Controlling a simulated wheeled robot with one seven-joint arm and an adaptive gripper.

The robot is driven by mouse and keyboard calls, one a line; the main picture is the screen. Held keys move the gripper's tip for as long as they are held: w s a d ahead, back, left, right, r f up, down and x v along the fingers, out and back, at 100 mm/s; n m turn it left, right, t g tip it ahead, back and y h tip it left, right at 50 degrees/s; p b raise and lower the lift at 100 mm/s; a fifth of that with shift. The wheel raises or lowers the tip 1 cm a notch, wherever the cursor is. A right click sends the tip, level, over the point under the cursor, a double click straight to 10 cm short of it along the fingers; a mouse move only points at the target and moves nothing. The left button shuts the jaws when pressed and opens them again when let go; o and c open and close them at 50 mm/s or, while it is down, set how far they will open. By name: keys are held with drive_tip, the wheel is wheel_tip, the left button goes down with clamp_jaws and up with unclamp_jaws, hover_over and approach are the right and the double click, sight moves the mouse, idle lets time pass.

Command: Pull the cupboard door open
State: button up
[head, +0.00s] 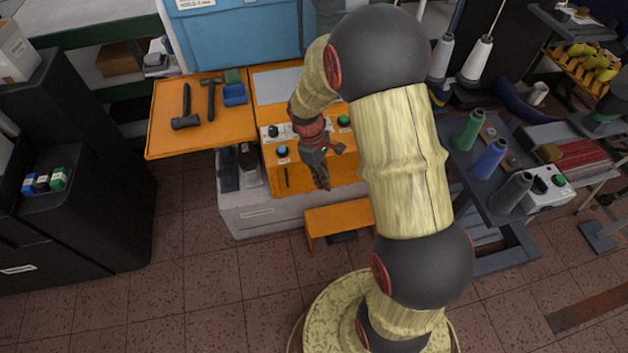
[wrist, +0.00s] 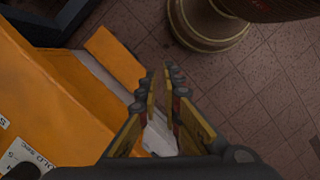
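My gripper (head: 322,184) hangs in front of the orange machine in the head view, fingers pointing down. In the wrist view its two fingers (wrist: 160,78) run close together, with a narrow gap between them. Nothing is clearly held there. I cannot tell whether they are fully shut. A dark cabinet (head: 95,210) stands at the far left with a small white label; it may be the cupboard. The gripper is well to the right of it and apart. I cannot make out which panel is the cupboard door, and no handle is clear.
The orange machine (head: 262,165) on its pale base has an orange side table (head: 165,112) with hammers. A low orange step (head: 335,218) juts out in front. A dark bench (head: 462,160) with thread cones stands right. Tiled floor (head: 200,290) between cabinet and my base is clear.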

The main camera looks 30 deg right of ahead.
drive_tip(key=shift+o, duration=1.2)
drive_tip(key=s+a+f+m+g+y, duration=0.1)
drive_tip(key=s+a+f+m+y, duration=0.1)
drive_tip(key=s+a+f+m, duration=0.1)
drive_tip(key=shift+s+a+f+m+g+y+b, duration=0.25)
drive_tip(key=shift+s+f+m+g+y+b, duration=0.15)
drive_tip(key=shift+s+f+m, duration=0.45)
drive_tip(key=shift+o, duration=1.1)
drive_tip(key=s+a+f+m+y, duration=0.3)
drive_tip(key=a+m+y, duration=0.1)
drive_tip(key=a+m, duration=0.1)
drive_tip(key=shift+a+f+m+b, duration=0.35)
drive_tip(key=shift+a+b, duration=0.05)
drive_tip(key=shift+a, duration=0.1)
drive_tip(key=w+a+f+m+t+y+b, duration=0.1)
drive_tip(key=w+a+f+m+t+y, duration=0.25)
drive_tip(key=w+m+y, duration=0.35)
drive_tip(key=w+a+f+m+t+y, duration=0.2)
drive_tip(key=w+a+f+m+t, duration=0.15)
drive_tip(key=w+m+t, duration=0.35)
drive_tip(key=w+d+f+m+t+h+b, duration=0.1)
drive_tip(key=w+d+f+m+t+h, duration=0.4)
drive_tip(key=d+m, duration=0.3)
drive_tip(key=w+d+f+m+t+h, duration=0.35)
drive_tip(key=d+f+m+t, duration=0.2)
drive_tip(key=d+m, duration=0.2)
drive_tip(key=b+x, duration=0.2)
drive_tip(key=x, duration=0.4)
drive_tip(key=shift+w+r+t, duration=0.3)
drive_tip(key=shift+w+r, duration=0.1)
